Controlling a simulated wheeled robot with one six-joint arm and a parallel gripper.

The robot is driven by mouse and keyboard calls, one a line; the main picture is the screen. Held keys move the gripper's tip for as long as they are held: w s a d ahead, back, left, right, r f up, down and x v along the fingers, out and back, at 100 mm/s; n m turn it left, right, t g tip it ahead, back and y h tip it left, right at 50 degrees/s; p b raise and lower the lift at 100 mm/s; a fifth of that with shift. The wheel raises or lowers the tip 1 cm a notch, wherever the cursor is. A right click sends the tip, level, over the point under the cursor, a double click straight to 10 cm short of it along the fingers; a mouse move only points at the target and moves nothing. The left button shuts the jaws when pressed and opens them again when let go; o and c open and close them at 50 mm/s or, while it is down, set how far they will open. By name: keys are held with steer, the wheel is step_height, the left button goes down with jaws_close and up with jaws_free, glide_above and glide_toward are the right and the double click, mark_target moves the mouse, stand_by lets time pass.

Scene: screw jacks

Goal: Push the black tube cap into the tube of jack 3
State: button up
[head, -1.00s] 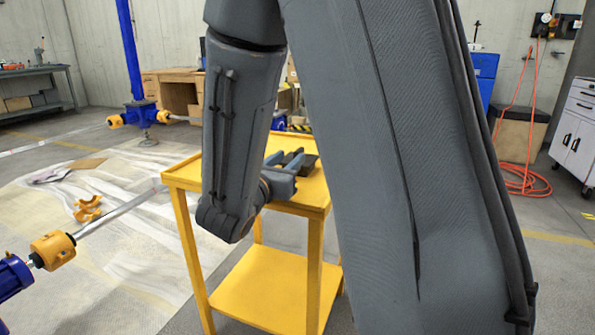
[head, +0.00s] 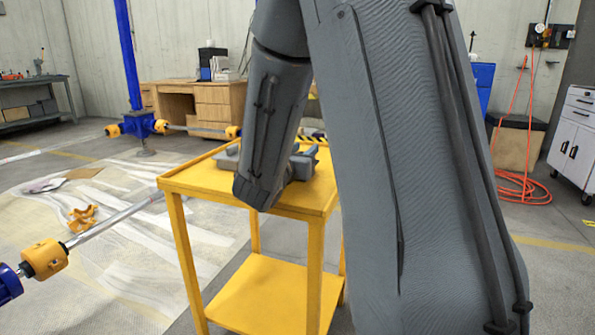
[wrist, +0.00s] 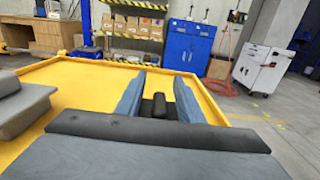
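My gripper (wrist: 159,82) reaches low over the yellow trolley top (wrist: 80,72). Its two blue-grey fingers are spread apart, with yellow surface showing between their tips. A small black piece (wrist: 158,106), possibly the black tube cap, shows between the fingers near their roots. I cannot tell whether the fingers touch it. In the head view my gripper (head: 305,160) is over the trolley, partly hidden by my arm. On the left, a silver tube (head: 115,220) with an orange collar (head: 45,259) belongs to a blue jack; I cannot read any jack number.
A grey block-like object (wrist: 25,105) lies on the trolley left of my gripper; it also shows in the head view (head: 228,158). The trolley has a raised rim. Orange pieces (head: 82,218) lie on the floor sheet. Another blue jack (head: 137,124) stands behind.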

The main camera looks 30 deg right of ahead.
jaws_close()
